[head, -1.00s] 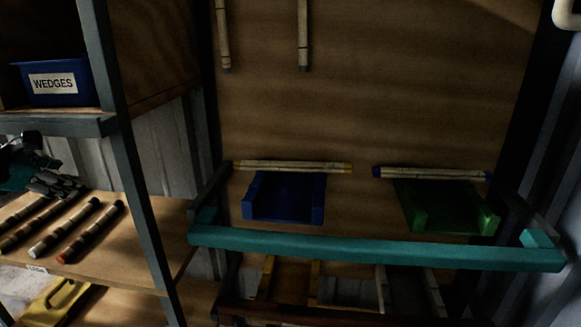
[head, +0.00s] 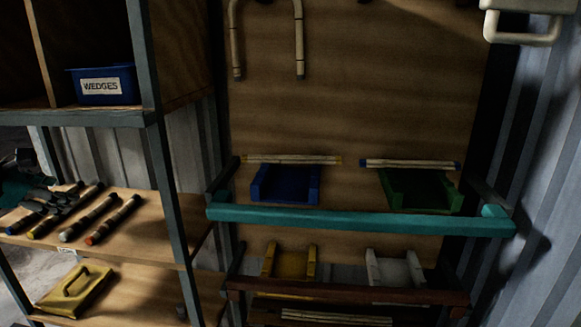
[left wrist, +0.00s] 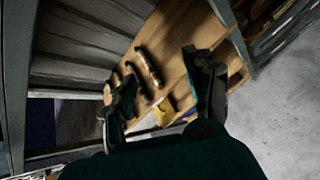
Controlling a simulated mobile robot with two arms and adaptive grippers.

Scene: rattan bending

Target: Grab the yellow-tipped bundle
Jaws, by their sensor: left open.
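A pale bundle with yellow tips (head: 292,159) lies level across the blue cradle (head: 286,184) on the wall rack. A similar bundle with blue tips (head: 410,164) lies across the green cradle (head: 418,192) to its right. My left gripper (head: 48,197) is at the far left of the head view, dark and partly lost against the shelf rods, well away from the rack. In the left wrist view my left gripper (left wrist: 160,98) has its two fingers wide apart with nothing held between them. My right gripper is in neither view.
A teal bar (head: 360,220) runs across the rack front below the bundles. Several dark rods with coloured tips, one of them red-tipped (head: 112,220), lie on the left shelf. A blue WEDGES bin (head: 103,86) stands above; a yellow handled block (head: 74,290) lies below. Yellow (head: 288,260) and white (head: 394,268) cradles sit lower.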

